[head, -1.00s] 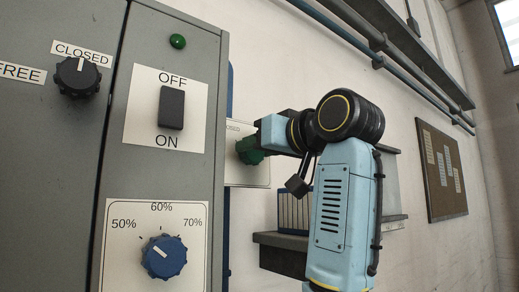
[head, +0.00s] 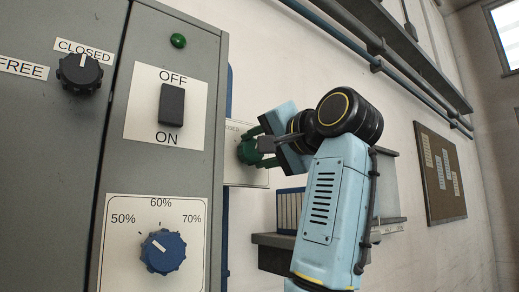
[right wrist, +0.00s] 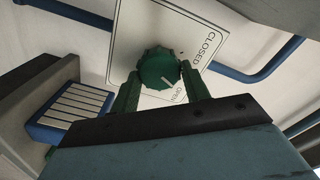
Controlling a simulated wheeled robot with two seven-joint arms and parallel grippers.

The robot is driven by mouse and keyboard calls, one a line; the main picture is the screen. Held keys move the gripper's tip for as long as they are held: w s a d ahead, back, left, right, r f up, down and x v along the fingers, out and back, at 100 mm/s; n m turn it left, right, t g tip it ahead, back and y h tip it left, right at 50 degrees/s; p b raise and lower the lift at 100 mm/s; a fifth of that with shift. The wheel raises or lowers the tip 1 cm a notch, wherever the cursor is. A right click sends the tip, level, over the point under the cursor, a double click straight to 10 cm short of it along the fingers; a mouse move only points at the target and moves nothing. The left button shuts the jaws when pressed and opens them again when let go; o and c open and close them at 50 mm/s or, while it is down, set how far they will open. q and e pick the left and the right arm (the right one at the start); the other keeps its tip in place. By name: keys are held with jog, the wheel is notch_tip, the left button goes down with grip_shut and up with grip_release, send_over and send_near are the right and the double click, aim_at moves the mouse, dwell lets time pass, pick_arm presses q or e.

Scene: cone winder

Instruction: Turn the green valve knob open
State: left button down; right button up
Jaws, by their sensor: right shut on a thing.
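The green valve knob (head: 247,152) sits on a white plate (head: 240,174) beside the grey cabinet. It also shows in the right wrist view (right wrist: 157,66), with CLOSED and OPEN labels on the plate (right wrist: 136,40). A white mark on the knob lies on the side toward OPEN. My right gripper (head: 259,146) reaches the knob from the right. In the right wrist view its green fingers (right wrist: 160,78) stand on either side of the knob and are shut on it. In the head view the gripper is tilted. My left gripper is in neither view.
The grey cabinet at left carries a black knob (head: 79,73), a black OFF/ON switch (head: 171,105), a green lamp (head: 179,41) and a blue dial (head: 163,251). Pipes (head: 375,50) run along the wall.

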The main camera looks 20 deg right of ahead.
jog(key=shift+d+m, duration=0.1)
jog(key=shift+m, duration=2)
jog(key=o, duration=1)
jog(key=b+v, duration=1.1)
jog(key=v, duration=0.2)
jog(key=shift+s, duration=0.2)
